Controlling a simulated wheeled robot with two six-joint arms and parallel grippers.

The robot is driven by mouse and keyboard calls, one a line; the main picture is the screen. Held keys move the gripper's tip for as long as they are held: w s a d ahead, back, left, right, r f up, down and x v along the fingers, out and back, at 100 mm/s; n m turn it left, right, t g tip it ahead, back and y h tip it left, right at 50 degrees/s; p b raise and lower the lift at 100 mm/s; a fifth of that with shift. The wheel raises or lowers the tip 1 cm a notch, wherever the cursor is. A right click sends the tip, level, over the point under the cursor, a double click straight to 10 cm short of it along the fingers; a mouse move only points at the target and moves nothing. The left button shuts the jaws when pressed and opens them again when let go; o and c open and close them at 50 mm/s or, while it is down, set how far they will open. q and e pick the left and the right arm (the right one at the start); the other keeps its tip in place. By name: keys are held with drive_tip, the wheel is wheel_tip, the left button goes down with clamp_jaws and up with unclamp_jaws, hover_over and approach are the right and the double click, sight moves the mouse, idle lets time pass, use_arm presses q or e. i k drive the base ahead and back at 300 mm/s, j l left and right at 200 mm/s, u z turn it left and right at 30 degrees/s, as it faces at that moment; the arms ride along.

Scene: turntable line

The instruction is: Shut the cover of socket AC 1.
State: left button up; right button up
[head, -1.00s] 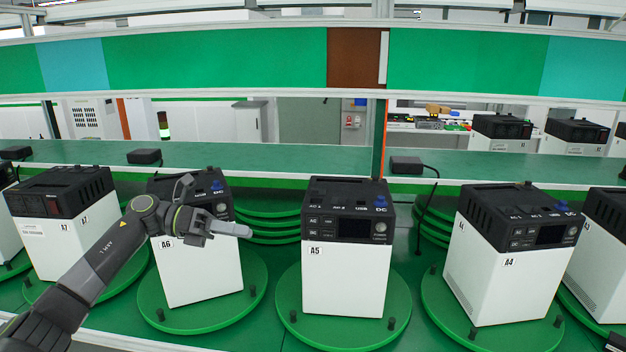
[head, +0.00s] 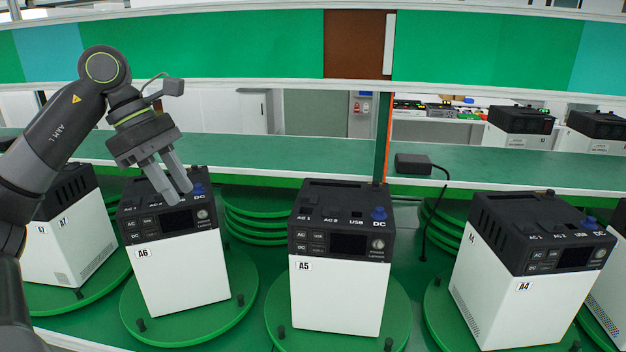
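Several white power units with black tops stand on green round turntables. Unit A5 (head: 338,300) is in the middle, unit A6 (head: 185,275) to its left and unit A4 (head: 510,300) to its right. Their top front edges carry small AC, USB and DC labels; a blue DC part (head: 378,213) shows on A5. I cannot tell the state of any AC 1 cover at this size. My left gripper (head: 179,194) points down in front of A6's black top, with its two fingers apart and nothing between them. It hides part of A6's top. My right gripper is out of view.
A green shelf (head: 300,156) runs behind the units, with a black adapter (head: 412,164) and its cable on it. An orange-edged post (head: 383,135) stands behind A5. Short dark pegs rise from the turntables. The space above A5 is clear.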

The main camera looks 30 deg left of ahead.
sight(305, 198)
drive_tip(key=i, duration=1.05)
